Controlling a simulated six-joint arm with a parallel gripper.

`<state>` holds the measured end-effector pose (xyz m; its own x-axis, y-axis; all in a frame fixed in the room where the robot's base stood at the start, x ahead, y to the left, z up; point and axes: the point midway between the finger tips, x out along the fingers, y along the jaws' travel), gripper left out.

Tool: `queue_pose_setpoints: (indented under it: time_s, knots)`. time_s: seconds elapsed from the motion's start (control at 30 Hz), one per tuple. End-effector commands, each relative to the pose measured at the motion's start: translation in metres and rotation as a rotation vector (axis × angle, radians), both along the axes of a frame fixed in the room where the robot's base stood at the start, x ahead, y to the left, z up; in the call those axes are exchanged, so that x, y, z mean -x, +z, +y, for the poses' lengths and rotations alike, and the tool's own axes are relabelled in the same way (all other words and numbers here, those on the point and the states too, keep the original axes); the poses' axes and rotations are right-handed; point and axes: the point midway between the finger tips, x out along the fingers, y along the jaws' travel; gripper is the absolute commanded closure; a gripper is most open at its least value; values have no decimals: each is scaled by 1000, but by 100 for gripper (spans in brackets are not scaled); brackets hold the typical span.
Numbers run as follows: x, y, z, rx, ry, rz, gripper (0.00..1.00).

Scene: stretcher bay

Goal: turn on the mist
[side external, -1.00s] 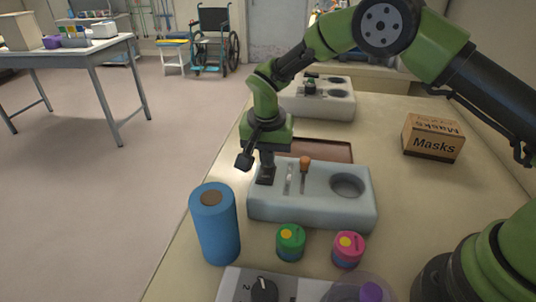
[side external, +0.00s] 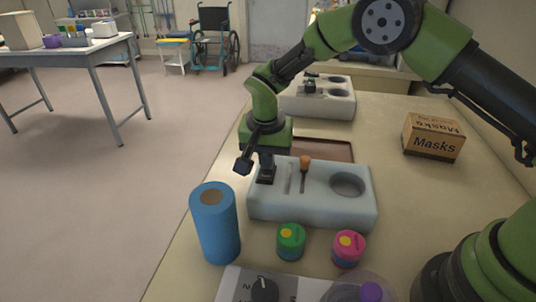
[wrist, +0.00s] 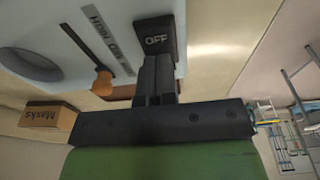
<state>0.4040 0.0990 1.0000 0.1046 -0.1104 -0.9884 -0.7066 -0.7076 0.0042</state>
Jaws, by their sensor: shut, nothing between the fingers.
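A pale box unit (side external: 320,208) stands on the bench with a dark rocker switch (side external: 266,176), a label strip, an orange-tipped lever (side external: 304,170) and a round recess (side external: 347,184). In the wrist view the switch (wrist: 157,38) reads OFF on its visible face. The strip (wrist: 105,42) reads HIGH, with smaller text beside it; the orange-tipped lever (wrist: 102,80) shows there too. My gripper (side external: 266,170) is shut and empty, pointing down with its tips at the switch. In the wrist view my gripper (wrist: 156,60) overlaps the switch's near edge; I cannot tell whether it touches.
A blue cylinder (side external: 215,225), a green jar (side external: 290,243) and a pink jar (side external: 348,250) stand in front of the unit. A knob panel (side external: 240,287) is at the bottom edge. A second pale unit (side external: 325,104), a brown tray (side external: 330,149) and a Masks box (side external: 432,138) lie behind.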

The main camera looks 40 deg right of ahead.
Motion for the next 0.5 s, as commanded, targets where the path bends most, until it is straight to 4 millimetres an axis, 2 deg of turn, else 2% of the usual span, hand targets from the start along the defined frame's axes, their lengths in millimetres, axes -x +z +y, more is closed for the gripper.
queue_pose_setpoints:
  time_s: [0.37, 0.5]
  knots:
    - [1, 3, 2, -1, 0, -5, 100]
    - [2, 10, 3, -1, -1, -7, 100]
